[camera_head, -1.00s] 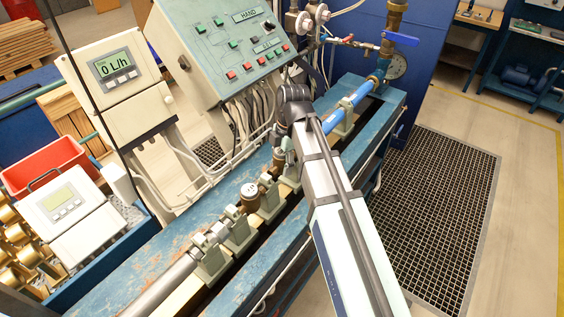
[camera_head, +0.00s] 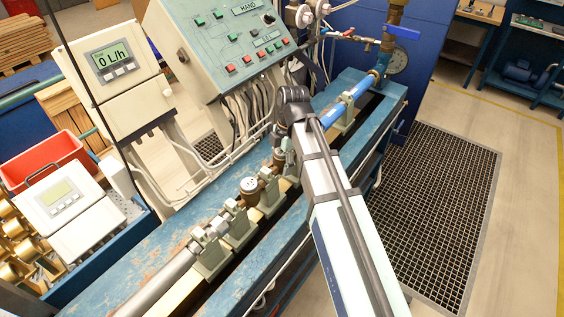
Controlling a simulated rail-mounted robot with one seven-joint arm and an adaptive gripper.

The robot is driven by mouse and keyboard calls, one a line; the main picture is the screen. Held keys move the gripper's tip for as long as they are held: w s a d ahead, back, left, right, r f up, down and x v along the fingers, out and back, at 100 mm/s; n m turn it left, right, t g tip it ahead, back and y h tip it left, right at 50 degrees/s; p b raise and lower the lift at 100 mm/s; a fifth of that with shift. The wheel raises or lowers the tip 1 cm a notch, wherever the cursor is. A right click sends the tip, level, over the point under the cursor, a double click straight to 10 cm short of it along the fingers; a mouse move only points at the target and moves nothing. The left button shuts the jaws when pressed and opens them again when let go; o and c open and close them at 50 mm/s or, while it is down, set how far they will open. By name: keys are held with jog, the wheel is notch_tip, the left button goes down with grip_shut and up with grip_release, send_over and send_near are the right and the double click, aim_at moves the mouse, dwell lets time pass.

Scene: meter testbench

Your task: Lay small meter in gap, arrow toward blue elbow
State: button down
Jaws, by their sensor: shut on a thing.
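My gripper (camera_head: 285,146) points down over the bench line, below the dark wrist joint. It is shut on a small brass-coloured body (camera_head: 279,158), probably the small meter. My arm and fingers hide most of it, and its arrow cannot be read. I cannot tell whether it touches the supports. Another small round meter with a white face (camera_head: 249,185) sits in the line, to the lower left of my gripper. A blue pipe (camera_head: 350,98) runs up right from the gripper to a blue elbow (camera_head: 377,76) near the gauge.
Grey-green clamp supports (camera_head: 238,228) stand along the blue bench (camera_head: 160,255), with a grey pipe (camera_head: 165,282) at the lower left. A control panel (camera_head: 215,45) and a display box (camera_head: 112,65) stand behind. A floor grating (camera_head: 440,200) lies right of the bench.

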aim_at(280, 152)
jog(key=shift+f, duration=0.3)
dwell(0.6)
jog(key=shift+c, duration=1.4)
grip_release()
jog(key=shift+r, duration=0.1)
jog(key=shift+r+p, duration=3.45)
jog(key=shift+r, duration=1.7)
